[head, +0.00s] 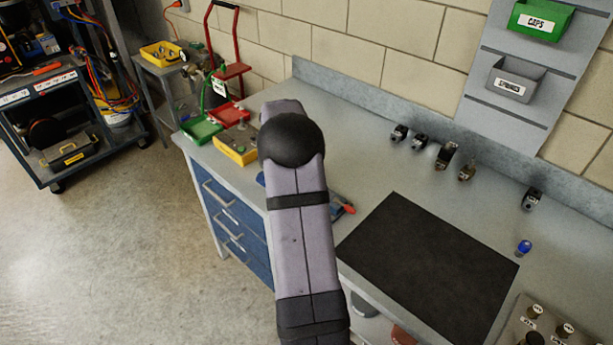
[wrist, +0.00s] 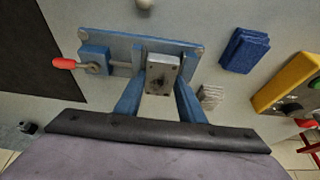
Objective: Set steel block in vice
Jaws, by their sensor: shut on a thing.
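In the wrist view, my gripper (wrist: 162,85) has its two blue fingers on either side of the grey steel block (wrist: 161,72) and is shut on it. The block has a dark hole in its face. It overlaps the blue vice (wrist: 110,46), near the right part of its base; I cannot tell whether it rests in the vice or is above it. The vice's red handle (wrist: 64,63) points left. In the head view, my arm hides the gripper, the block and most of the vice; only the handle (head: 349,209) and a bit of blue show.
A blue stack (wrist: 245,50) and a small pale ridged piece (wrist: 210,96) lie right of the vice. A yellow bin (head: 236,152) stands at the bench's left, beside green and red bins. A black mat (head: 428,265) lies to the right. Several small fittings line the back.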

